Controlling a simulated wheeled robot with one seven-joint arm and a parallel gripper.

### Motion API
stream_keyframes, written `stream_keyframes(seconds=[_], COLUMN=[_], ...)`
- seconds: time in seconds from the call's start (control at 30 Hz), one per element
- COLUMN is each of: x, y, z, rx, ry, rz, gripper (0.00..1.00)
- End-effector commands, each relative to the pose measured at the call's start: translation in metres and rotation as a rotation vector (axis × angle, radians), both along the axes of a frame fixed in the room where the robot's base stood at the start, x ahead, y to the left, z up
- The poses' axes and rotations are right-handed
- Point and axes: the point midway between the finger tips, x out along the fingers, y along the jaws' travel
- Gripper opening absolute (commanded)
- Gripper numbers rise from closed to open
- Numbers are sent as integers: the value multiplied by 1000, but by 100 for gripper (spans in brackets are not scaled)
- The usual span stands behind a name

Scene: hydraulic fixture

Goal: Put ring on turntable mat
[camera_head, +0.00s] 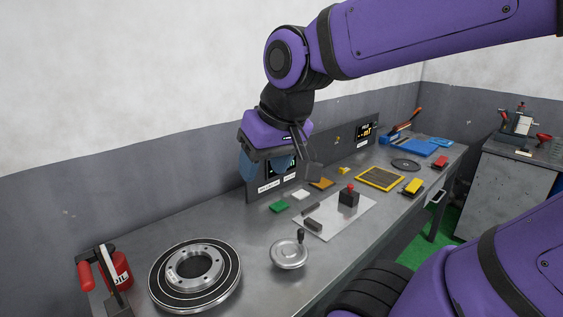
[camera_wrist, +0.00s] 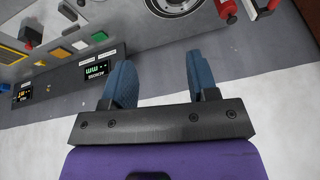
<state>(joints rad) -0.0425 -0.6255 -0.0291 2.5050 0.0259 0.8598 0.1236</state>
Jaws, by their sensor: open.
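A silver ring with bolt holes and an open centre (camera_head: 195,250) lies on a large round turntable with a black, light-lined surface (camera_head: 195,297), at the front left of the bench in the head view. The turntable's edge (camera_wrist: 180,12) is cut off at the top of the wrist view. A thin dark round disc (camera_head: 405,165) lies farther along the bench; I cannot tell which round surface is the mat. My gripper (camera_head: 267,166) is open and empty, raised near the back wall, well above and to the right of the turntable. Its two blue fingers (camera_wrist: 158,62) are apart.
A hand wheel with an upright knob (camera_head: 289,253) stands right of the turntable. A red oil can (camera_head: 118,268) stands at left. A plate with a red-topped block (camera_head: 348,197), coloured blocks and a yellow-framed tray (camera_head: 380,178) occupy the bench farther right. An upright display panel (camera_head: 335,150) lines the back.

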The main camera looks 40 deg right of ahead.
Motion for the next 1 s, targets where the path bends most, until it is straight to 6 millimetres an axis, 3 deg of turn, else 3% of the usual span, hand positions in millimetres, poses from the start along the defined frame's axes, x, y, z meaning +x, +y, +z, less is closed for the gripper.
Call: stream_keyframes(seconds=[0.1,0.3,1.0], x=[-22,-37,-37], y=[-3,-4,-4], z=[9,12,13], rx=[-48,-90,-91], ry=[-40,-62,-62], rz=[54,97,99], gripper=[54,54,54])
